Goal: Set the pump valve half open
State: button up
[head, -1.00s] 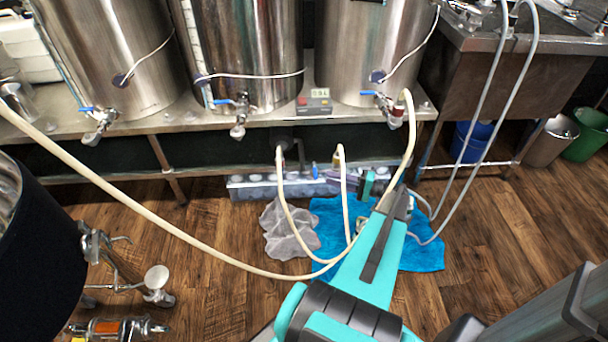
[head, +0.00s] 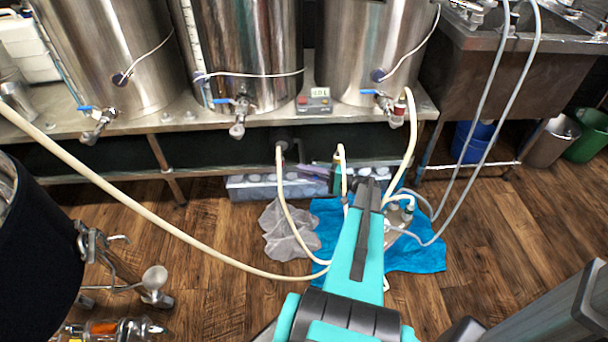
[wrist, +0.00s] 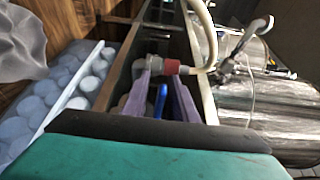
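A blue valve lever (wrist: 161,100) shows in the wrist view between the two purple fingers of my gripper (wrist: 163,92), with gaps on both sides. I cannot tell how deep it lies between them. Beyond it is a metal fitting with a red collar (wrist: 172,67), joined to a pale hose. The gripper is open. In the head view the purple fingers of my gripper (head: 314,169) point left under the steel shelf. The lever and most of the pump there are hidden or too small to make out, so its angle is unclear.
Pale hoses (head: 283,200) loop down in front of the shelf (head: 200,122), close to my arm. A crate of bottles (head: 262,188) stands below. A grey cloth (head: 288,230) and a blue towel (head: 425,250) lie on the floor. Steel kettles (head: 245,55) with blue-handled taps stand above.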

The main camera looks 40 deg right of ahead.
grip_shut()
dwell(1.4)
jog(key=shift+d+h, duration=0.1)
jog(key=shift+h, duration=0.2)
